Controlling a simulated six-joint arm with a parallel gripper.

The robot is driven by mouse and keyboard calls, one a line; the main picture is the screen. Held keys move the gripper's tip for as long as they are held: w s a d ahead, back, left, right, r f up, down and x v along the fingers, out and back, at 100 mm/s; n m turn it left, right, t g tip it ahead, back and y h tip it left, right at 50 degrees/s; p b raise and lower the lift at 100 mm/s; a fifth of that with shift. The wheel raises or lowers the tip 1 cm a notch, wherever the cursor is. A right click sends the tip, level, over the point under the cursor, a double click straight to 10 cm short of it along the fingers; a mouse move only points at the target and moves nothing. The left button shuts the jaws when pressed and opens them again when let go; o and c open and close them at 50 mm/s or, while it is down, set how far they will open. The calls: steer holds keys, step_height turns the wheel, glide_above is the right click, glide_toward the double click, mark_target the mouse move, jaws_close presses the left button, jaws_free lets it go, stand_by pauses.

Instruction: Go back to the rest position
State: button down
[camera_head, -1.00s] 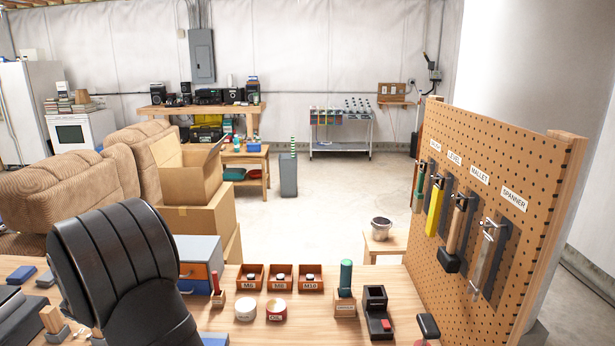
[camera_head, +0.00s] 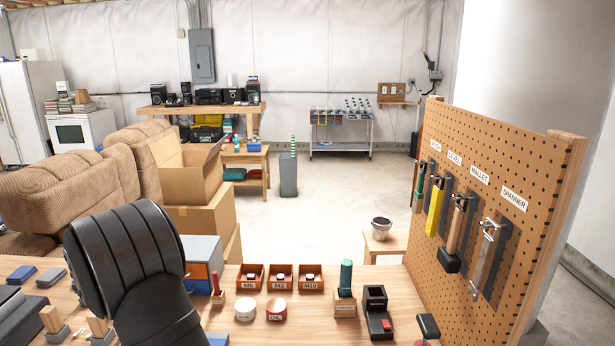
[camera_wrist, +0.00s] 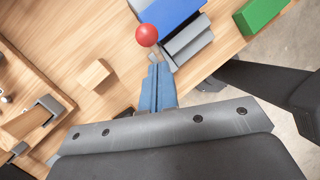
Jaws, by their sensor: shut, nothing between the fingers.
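My gripper (camera_wrist: 157,72) shows in the wrist view as two narrow blue fingers close together, with nothing between them. The grey plate at its base crosses the lower part of that view. Just past the fingertips I see a red ball (camera_wrist: 147,35), apart from them in the picture; how far below it lies I cannot tell. In the head view a black link of my arm stands at the lower left, and the gripper itself is not visible there.
The wrist view shows a blue block (camera_wrist: 172,12), a green block (camera_wrist: 259,14) and a wooden block (camera_wrist: 94,74). In the head view, a pegboard (camera_head: 510,165) with hung tools stands right; labelled red bins (camera_head: 281,277) and a blue-orange drawer box (camera_head: 203,262) stand on the bench.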

steer(key=a+r+g, duration=0.1)
steer(key=a+r, duration=0.4)
steer(key=r, duration=0.5)
steer(key=d+f+t, duration=0.1)
steer(key=d+f, duration=0.4)
steer(key=f, duration=0.5)
steer(key=s+a+f+m+t, duration=0.1)
steer(key=s+f+t, duration=0.1)
steer(key=s+t, duration=0.3)
steer(key=s+a+f+m+t, duration=0.1)
steer(key=s+t, duration=0.4)
steer(key=s, duration=0.8)
steer(key=shift+s+a+f+h, duration=0.4)
steer(key=shift+a+f, duration=0.3)
steer(key=shift+f, duration=0.1)
